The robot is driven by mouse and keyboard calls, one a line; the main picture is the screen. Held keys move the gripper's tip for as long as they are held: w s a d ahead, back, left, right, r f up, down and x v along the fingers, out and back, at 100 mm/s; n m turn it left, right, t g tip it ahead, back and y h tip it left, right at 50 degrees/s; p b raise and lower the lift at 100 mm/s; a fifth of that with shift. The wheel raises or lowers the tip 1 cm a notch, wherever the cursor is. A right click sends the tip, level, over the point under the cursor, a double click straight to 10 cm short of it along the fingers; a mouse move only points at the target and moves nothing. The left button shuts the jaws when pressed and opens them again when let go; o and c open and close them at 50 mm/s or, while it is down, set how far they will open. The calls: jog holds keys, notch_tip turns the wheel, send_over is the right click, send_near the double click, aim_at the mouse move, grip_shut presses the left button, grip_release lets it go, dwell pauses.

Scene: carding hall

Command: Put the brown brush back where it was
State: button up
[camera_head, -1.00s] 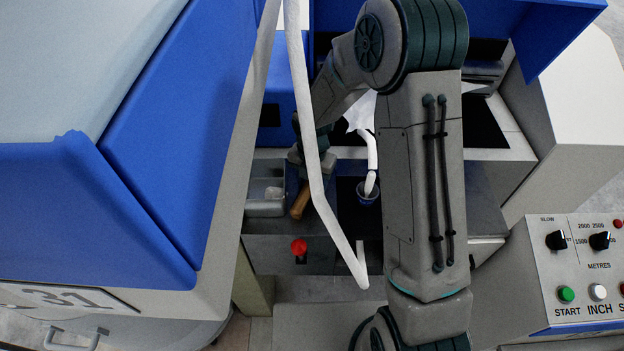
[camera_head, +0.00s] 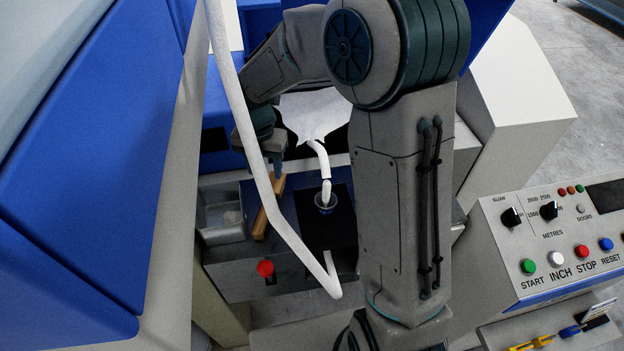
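The brown brush (camera_head: 267,208) shows as a long wooden piece lying at a slant on the blue-grey bench top, between the grey tray and a black mat. My gripper (camera_head: 274,164) is just above its upper end, pointing down. The fingers are small and dark in this view, and I cannot tell whether they touch the brush or stand clear of it. The upper end of the brush is close under the fingers and partly hidden.
A grey open tray (camera_head: 222,232) is left of the brush. A white pipe crosses in front. A red knob (camera_head: 265,268) is on the bench front; a control panel (camera_head: 560,240) is at right.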

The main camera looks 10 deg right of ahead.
jog(key=s+d+r+m+t, duration=0.1)
jog(key=s+d+r+m, duration=0.4)
jog(key=s+m, duration=0.5)
jog(key=s+d+r+m+t, duration=0.2)
jog(key=s+d+r+m, duration=0.4)
jog(key=m, duration=1.5)
jog(key=s+d, duration=0.2)
jog(key=s, duration=0.2)
jog(key=shift+d+r+t, duration=0.2)
jog(key=shift+r+t, duration=0.1)
